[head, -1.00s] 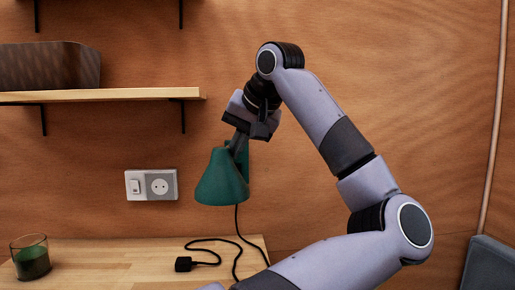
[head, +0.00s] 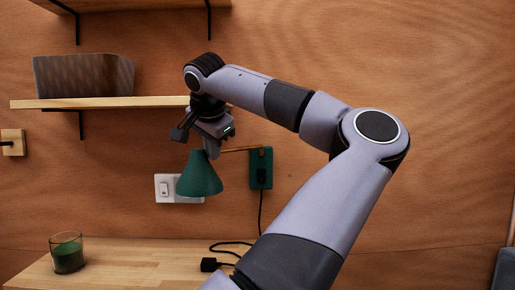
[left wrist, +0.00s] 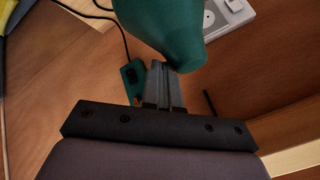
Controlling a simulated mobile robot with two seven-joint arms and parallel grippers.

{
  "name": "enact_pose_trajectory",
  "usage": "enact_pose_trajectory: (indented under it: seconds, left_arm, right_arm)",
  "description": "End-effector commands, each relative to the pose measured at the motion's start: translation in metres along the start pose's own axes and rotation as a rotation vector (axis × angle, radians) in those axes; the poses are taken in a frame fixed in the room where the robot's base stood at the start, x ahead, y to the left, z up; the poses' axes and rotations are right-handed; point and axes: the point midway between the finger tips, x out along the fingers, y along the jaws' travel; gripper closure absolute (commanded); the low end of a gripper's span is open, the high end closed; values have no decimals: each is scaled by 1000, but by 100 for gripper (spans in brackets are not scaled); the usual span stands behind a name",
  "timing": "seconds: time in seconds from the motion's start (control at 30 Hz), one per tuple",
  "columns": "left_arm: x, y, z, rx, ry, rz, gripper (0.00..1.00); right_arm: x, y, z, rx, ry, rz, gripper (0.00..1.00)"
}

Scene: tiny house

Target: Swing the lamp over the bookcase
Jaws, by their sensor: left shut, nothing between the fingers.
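The green wall lamp's conical shade (head: 199,176) hangs left of its green wall mount (head: 261,167) in the head view, joined by a thin brass arm (head: 240,150). My left gripper (head: 212,150) is shut and empty, pointing down, with its fingers at the top of the shade. In the left wrist view, the shut fingers (left wrist: 164,72) sit against or very near the shade (left wrist: 165,22); I cannot tell whether they touch. The mount (left wrist: 132,74) shows behind them. No bookcase is clearly visible, only wall shelves. My right gripper is out of view.
A wooden wall shelf (head: 150,102) with a dark box (head: 84,75) is left of the lamp. A white socket plate (head: 165,184) is behind the shade. Below, a wooden tabletop (head: 135,262) carries a green glass (head: 67,254) and a black plug (head: 208,264).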

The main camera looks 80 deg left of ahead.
Motion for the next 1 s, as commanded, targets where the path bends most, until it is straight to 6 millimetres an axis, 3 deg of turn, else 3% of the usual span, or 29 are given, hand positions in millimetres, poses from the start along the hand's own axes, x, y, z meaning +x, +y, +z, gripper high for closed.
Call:
enact_pose_trajectory:
  seconds: [0.33,1.0]
  left_arm:
    - [13,-28,2,45,23,25,100]
    - [16,-32,2,44,23,25,100]
  right_arm:
    - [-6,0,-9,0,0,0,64]
    - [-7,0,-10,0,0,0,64]
